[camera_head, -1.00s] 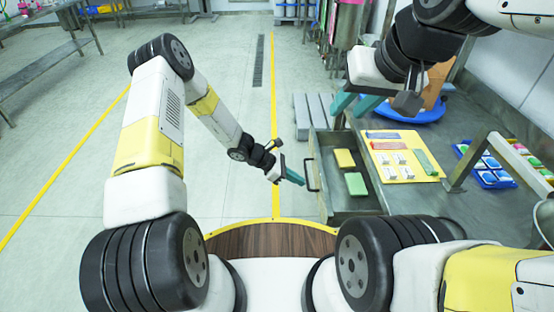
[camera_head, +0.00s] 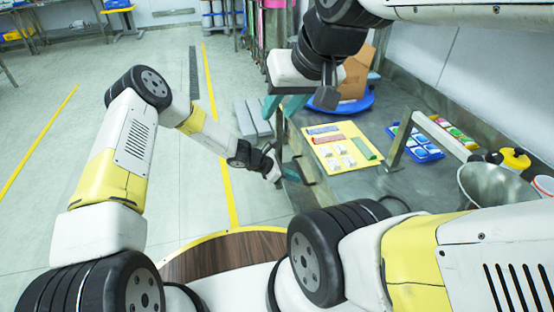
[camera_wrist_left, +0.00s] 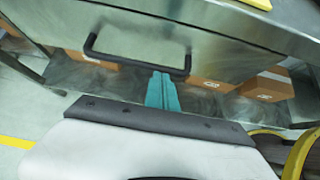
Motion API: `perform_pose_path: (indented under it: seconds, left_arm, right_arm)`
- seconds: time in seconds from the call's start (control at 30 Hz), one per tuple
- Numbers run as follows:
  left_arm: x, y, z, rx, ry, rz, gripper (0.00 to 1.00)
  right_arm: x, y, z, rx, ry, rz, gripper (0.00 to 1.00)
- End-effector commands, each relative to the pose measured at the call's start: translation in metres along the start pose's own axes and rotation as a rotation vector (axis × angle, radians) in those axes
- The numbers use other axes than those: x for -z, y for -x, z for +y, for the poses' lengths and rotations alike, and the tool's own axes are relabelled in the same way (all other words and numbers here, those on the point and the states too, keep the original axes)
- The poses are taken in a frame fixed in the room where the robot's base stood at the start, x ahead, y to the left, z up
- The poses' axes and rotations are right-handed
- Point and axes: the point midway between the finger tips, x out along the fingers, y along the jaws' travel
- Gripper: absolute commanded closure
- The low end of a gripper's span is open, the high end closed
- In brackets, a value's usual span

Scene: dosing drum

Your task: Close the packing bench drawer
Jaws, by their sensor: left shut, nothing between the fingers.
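The packing bench drawer (camera_wrist_left: 215,62) has a steel front with a black bar handle (camera_wrist_left: 130,61). In the head view the handle (camera_head: 304,165) sits close to the bench edge, and no open drawer interior shows. The drawer looks shut or nearly so; any small gap cannot be told. My left gripper (camera_head: 291,175) is shut and empty, its teal fingertips at the drawer front beside the handle. In the left wrist view its fingers (camera_wrist_left: 162,91) point at the front just below the handle bar. My right gripper (camera_head: 283,107) is open and empty above the bench's far left corner.
Cardboard boxes (camera_wrist_left: 268,86) sit below the drawer. Open floor lies left.

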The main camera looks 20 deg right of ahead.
Motion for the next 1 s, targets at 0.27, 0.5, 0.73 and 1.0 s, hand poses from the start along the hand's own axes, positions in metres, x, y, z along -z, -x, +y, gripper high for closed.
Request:
perform_pose_path:
  seconds: [0.27, 0.5, 0.73, 1.0]
  left_arm:
    - [-0.006, -0.005, -0.001, 0.002, 0.001, -0.006, 1.00]
    - [-0.004, -0.003, 0.000, 0.002, 0.001, -0.007, 1.00]
    - [0.025, 0.019, 0.009, -0.001, 0.000, -0.002, 1.00]
    - [0.025, 0.084, 0.009, -0.001, -0.003, -0.001, 1.00]
  right_arm:
    - [0.000, 0.000, 0.000, 0.000, 0.000, 0.000, 0.67]
    - [0.000, 0.000, 0.000, 0.000, 0.000, 0.000, 0.67]
    - [0.000, 0.000, 0.000, 0.000, 0.000, 0.000, 0.67]
    - [0.000, 0.000, 0.000, 0.000, 0.000, 0.000, 0.67]
